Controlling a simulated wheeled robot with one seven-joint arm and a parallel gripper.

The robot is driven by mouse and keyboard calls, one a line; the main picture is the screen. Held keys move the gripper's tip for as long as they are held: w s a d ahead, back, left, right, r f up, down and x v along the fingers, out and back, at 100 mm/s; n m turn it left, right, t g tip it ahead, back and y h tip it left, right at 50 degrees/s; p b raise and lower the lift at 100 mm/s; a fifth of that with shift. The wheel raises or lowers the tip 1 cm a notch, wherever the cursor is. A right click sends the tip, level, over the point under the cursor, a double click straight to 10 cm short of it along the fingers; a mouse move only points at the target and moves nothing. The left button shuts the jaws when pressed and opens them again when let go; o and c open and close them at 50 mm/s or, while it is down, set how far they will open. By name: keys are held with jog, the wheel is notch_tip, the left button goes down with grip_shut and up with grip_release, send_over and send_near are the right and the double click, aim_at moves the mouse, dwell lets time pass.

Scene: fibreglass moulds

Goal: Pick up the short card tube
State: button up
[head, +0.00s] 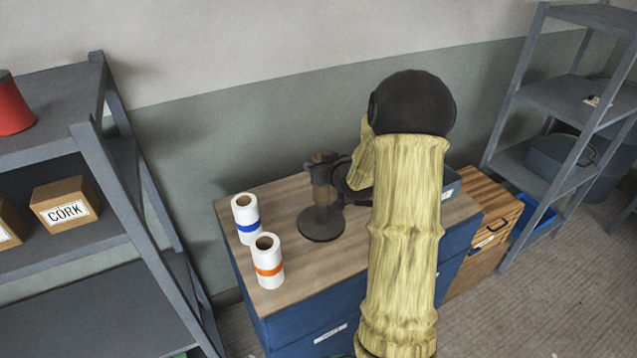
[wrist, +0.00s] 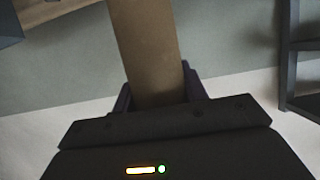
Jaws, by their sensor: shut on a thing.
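The short card tube is a plain brown cylinder (head: 328,212). In the head view it stands upright over a dark round base (head: 321,229) on the cabinet top. My gripper (head: 322,172) is around the upper part of the tube and shut on it. In the wrist view the brown tube (wrist: 150,50) runs up from between the two dark fingers. The tube's lower end looks to be at the round base; I cannot tell whether it touches it. My fingers and wrist hide part of the tube.
Two white rolls stand left of the tube on the wood-topped blue cabinet (head: 290,335): one with a blue band (head: 246,212), one with an orange band (head: 268,270). A grey bin (head: 452,187) sits behind my arm. Grey shelves stand left (head: 110,230) and right (head: 540,85).

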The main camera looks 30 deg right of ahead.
notch_tip(320, 180, up, 9)
jog(key=shift+w+f, duration=0.15)
jog(key=shift+f, duration=0.05)
dwell(0.6)
